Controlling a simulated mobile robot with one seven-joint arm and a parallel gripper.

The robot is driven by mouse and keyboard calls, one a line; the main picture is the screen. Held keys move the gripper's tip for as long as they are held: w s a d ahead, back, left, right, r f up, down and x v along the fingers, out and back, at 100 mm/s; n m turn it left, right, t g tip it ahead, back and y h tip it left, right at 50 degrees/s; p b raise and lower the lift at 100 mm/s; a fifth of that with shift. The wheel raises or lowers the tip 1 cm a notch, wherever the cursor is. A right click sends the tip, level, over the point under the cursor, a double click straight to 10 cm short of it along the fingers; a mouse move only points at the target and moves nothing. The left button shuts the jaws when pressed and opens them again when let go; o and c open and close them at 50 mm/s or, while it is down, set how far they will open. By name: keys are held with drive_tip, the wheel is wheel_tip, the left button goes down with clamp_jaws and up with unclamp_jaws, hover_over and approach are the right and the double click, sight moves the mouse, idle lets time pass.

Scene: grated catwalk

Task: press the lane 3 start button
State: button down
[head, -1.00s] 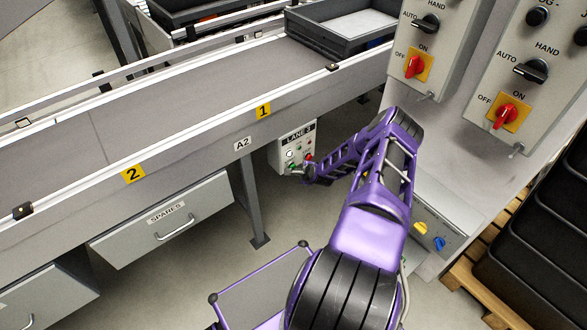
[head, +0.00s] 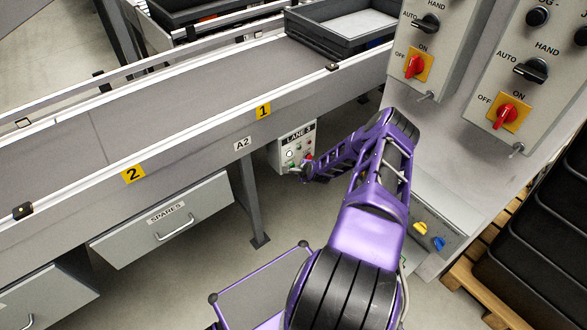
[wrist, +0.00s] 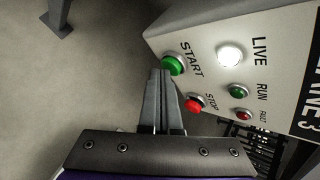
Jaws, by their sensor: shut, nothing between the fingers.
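The LANE 3 control box (head: 296,142) hangs under the conveyor edge beside a leg. In the wrist view its grey face carries a green START button (wrist: 174,65), with a red STOP button (wrist: 195,103) beside it. My gripper (wrist: 160,73) is shut and empty. Its fingertips are right at the lower-left edge of the START button in that view and cover a little of it; I cannot tell whether they touch it. In the head view my gripper (head: 299,170) is at the lower part of the box, small and partly hidden by my wrist.
The box also has a bright white LIVE lamp (wrist: 229,56), a dark green RUN lamp (wrist: 238,90) and a dim red lamp (wrist: 243,115). The conveyor (head: 170,105) runs above. Switch boxes (head: 525,75) stand at right. Floor below the box is open.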

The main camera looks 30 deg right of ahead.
drive_tip(key=shift+w, duration=0.3)
drive_tip(key=shift+s, duration=0.1)
idle(0.3)
drive_tip(key=shift+s, duration=1.15)
drive_tip(key=shift+s+d+p, duration=0.15)
drive_tip(key=shift+s+p, duration=0.05)
drive_tip(key=shift+s, duration=1.05)
drive_tip(key=shift+s+d+p, duration=0.1)
drive_tip(key=shift+s+p, duration=0.05)
drive_tip(key=shift+s, duration=1.1)
drive_tip(key=shift+r, duration=0.1)
